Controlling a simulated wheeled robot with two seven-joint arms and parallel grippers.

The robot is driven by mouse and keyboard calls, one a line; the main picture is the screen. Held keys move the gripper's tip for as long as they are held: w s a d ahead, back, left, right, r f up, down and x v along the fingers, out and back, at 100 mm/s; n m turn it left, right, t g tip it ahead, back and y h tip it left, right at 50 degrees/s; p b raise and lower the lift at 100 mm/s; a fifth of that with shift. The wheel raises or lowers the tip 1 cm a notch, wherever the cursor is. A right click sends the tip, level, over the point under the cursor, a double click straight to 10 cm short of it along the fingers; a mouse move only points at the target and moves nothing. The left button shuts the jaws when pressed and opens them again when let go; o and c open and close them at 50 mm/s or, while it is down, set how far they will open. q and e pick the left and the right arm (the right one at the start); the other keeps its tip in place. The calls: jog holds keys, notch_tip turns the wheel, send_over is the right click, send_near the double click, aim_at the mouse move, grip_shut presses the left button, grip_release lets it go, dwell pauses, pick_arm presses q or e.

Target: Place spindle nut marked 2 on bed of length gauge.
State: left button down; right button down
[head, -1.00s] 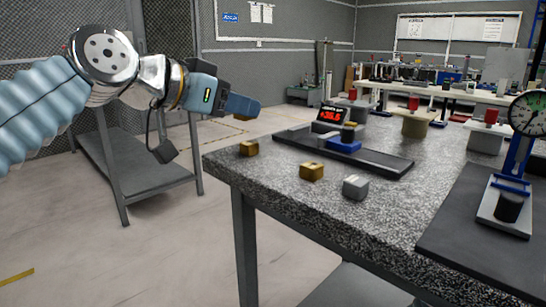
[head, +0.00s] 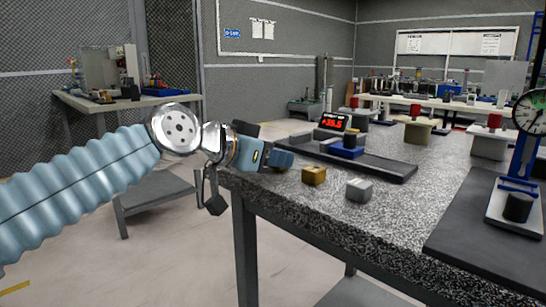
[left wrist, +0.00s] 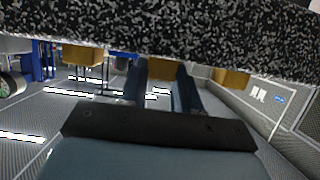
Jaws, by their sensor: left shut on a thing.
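My left gripper (head: 288,156) is at the table's left edge, beside the length gauge. In the left wrist view its fingers (left wrist: 161,78) are shut on a small brass block (left wrist: 159,70), the spindle nut; no number is readable. In the head view a brownish block (head: 300,138) shows just past the fingertips; I cannot tell whether it is the held nut. The length gauge has a long dark bed (head: 392,170), a blue slide (head: 345,152) and a red-lit display (head: 333,122). A brass block (head: 314,176) and a grey block (head: 359,190) stand on the near side. My right gripper is not in view.
The speckled table (head: 400,215) has free room between the blocks and the dark mat (head: 480,240). A dial stand (head: 517,180) rises on that mat at right. Red-topped fixtures (head: 418,133) stand behind the gauge. In the wrist view, brass blocks (left wrist: 84,56) (left wrist: 231,78) flank the fingers.

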pick_arm(q)
jog(key=shift+f, duration=0.2)
jog(key=c, duration=0.8)
grip_release()
